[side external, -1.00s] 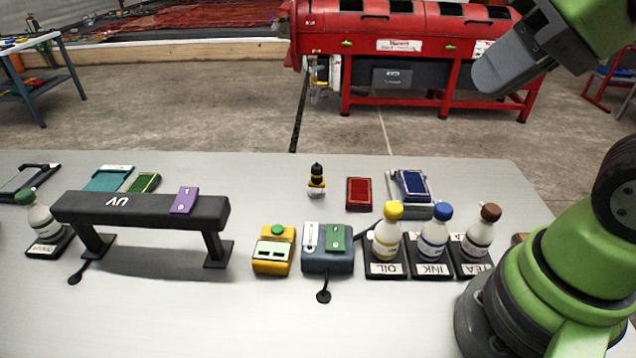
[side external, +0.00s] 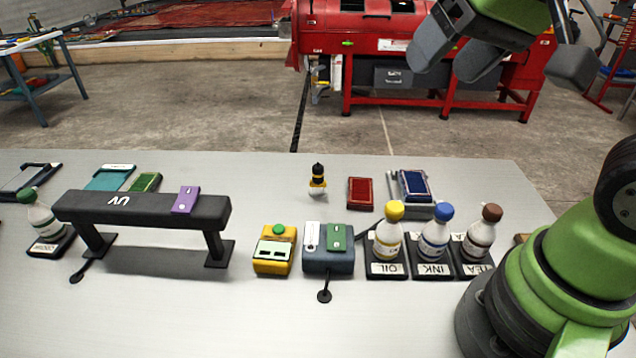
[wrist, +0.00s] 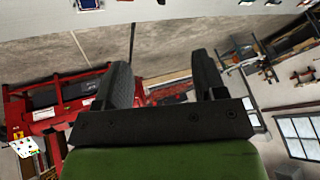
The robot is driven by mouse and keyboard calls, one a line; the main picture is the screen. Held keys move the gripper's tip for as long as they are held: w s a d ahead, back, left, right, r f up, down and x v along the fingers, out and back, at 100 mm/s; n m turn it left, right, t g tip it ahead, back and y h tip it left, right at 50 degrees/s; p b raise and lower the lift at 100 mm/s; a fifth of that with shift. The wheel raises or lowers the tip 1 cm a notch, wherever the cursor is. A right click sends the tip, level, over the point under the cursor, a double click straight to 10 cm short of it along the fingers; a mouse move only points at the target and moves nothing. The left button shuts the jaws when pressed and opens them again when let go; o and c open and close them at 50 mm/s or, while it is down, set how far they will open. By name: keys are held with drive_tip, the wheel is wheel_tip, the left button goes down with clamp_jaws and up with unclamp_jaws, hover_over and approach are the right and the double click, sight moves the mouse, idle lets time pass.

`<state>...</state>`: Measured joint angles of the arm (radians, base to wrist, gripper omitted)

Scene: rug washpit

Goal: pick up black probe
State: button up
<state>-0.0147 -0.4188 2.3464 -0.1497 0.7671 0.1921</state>
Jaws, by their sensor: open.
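No thing is plainly marked as the black probe. A small black disc on a short cable (side external: 324,296) lies on the table in front of the blue-grey box. A similar black disc on a cable (side external: 75,279) lies by the left foot of the UV stand. A small upright piece with a black top, yellow middle and pale base (side external: 317,180) stands behind the boxes. I cannot tell which is the probe. My gripper (side external: 446,68) is open and empty, high above the table's back right; its two spread fingers also show in the wrist view (wrist: 160,68).
A yellow box (side external: 273,250), the blue-grey box (side external: 328,261) and several bottles (side external: 434,238) form a row. Red (side external: 360,194) and blue (side external: 413,186) blocks lie behind. The front table (side external: 230,320) is largely clear.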

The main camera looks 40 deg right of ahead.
drive_tip(key=w+d+f+g+h, duration=0.1)
drive_tip(key=w+f, duration=0.2)
drive_tip(key=w, duration=0.3)
drive_tip(key=w+d+f+h, duration=0.1)
drive_tip(key=w+f, duration=0.3)
drive_tip(key=w, duration=0.2)
drive_tip(key=n+g, duration=0.1)
approach(317, 175)
drive_tip(key=w+f, duration=0.1)
drive_tip(key=w+d+f, duration=0.1)
drive_tip(key=f, duration=0.1)
drive_tip(key=d+f, duration=0.1)
drive_tip(key=f, duration=0.1)
drive_tip(key=shift+w+d+f, duration=0.2)
drive_tip(key=shift+w+f, duration=0.05)
drive_tip(key=shift+w, duration=0.15)
drive_tip(key=shift+a+x, duration=0.2)
drive_tip(key=shift+x, duration=2.65)
drive_tip(key=shift+w, duration=0.1)
drive_tip(key=c, duration=0.8)
drive_tip(key=shift+r, duration=0.1)
drive_tip(key=shift+c, duration=0.2)
